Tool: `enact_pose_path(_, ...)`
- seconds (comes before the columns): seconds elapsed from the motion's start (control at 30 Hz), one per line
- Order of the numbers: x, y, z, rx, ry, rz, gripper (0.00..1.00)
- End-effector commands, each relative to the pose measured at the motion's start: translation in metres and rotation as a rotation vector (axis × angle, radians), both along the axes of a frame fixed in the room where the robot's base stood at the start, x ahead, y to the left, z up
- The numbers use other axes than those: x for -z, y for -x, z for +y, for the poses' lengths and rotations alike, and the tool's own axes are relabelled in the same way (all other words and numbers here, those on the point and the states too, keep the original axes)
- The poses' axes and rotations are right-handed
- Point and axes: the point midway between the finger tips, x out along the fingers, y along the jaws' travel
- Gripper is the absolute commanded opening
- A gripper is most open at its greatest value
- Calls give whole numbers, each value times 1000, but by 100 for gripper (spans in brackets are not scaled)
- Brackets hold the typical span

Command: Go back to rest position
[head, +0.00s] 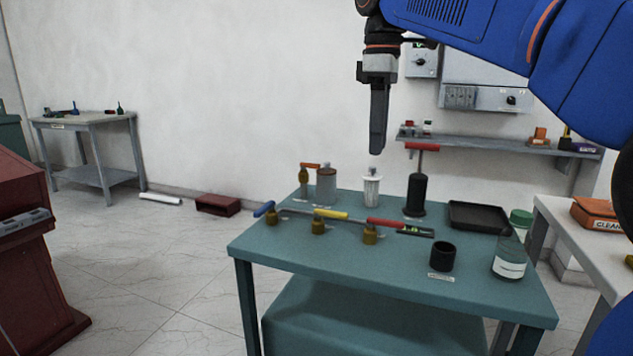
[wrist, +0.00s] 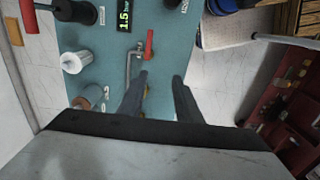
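The red handle also shows in the wrist view (wrist: 149,43).
The table also bears a white ribbed cylinder (head: 372,190), a black cylinder with a red handle (head: 415,195), a black tray (head: 478,205), a black cup (head: 442,257) and a glass bottle (head: 508,258). A wall shelf (head: 490,145) stands behind. Open floor is at left.

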Motion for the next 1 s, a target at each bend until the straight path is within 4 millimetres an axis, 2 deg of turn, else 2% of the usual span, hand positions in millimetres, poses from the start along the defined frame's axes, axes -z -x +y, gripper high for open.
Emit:
enact_pose_path(0.37,11,14,-13,64,-17,-19,31)
enact_pose_path(0.67,31,41,-33,174,-49,-49,31)
enact_pose_path(0.87,62,74,-54,309,-90,-84,31)
enact_pose_path(1.0,94,104,-71,431,-126,-115,31)
